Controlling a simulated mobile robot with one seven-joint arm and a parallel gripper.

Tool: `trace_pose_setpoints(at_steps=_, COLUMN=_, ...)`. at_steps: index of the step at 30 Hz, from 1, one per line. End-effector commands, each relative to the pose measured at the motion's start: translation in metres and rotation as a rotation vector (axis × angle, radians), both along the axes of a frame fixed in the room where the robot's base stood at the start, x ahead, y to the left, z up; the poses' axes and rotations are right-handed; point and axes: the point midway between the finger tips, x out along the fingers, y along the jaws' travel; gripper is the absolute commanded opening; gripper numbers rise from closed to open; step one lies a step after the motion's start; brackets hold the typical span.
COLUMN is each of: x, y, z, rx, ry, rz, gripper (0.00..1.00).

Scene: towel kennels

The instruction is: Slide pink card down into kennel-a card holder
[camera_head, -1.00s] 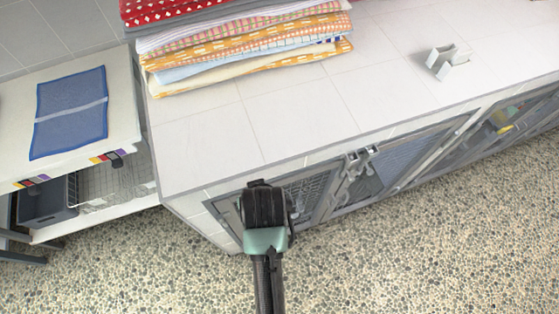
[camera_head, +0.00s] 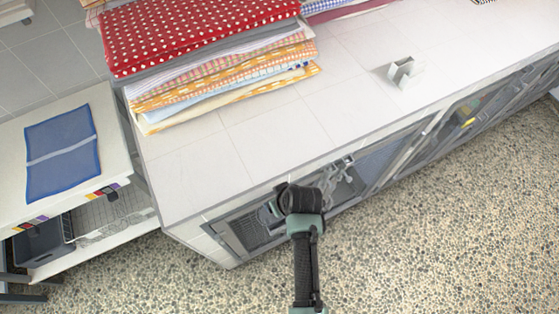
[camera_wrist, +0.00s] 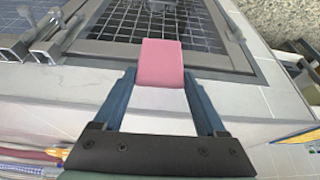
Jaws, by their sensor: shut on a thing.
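The pink card (camera_wrist: 161,62) shows in the wrist view, held between the two fingers of my gripper (camera_wrist: 160,84). It reaches out past the fingertips in front of the barred kennel door (camera_wrist: 118,28). In the head view, my wrist hides the card and most of the fingers. There the nearest kennel door (camera_head: 243,234) lies just left of my gripper, under the counter edge. I cannot make out the kennel-a card holder; the card may cover it. I cannot tell whether the card touches the door.
A door latch (camera_head: 335,176) sticks out close to my wrist. Folded towels (camera_head: 200,40) and a small white bracket (camera_head: 404,71) lie on the tiled counter (camera_head: 270,135). A side table (camera_head: 110,180) with a blue mat (camera_head: 62,152) stands left. The pebbled floor (camera_head: 430,250) is clear.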

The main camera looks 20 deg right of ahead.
Motion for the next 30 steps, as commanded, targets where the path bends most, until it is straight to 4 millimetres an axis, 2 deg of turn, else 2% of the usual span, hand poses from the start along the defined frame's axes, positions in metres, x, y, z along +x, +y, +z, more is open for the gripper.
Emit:
trace_pose_setpoints(at_steps=1, x=0.000, y=0.000, z=-0.014, rx=0.000, ry=0.000, rz=-0.001, gripper=0.20)
trace_pose_setpoints(at_steps=13, x=0.000, y=0.000, z=-0.071, rx=-0.001, ry=0.000, rz=-0.001, gripper=0.20)
trace_pose_setpoints(at_steps=18, x=0.000, y=0.000, z=-0.080, rx=-0.001, ry=0.000, rz=-0.001, gripper=0.20)
trace_pose_setpoints(at_steps=30, x=0.000, y=0.001, z=-0.082, rx=0.000, ry=0.000, rz=0.000, gripper=0.20)
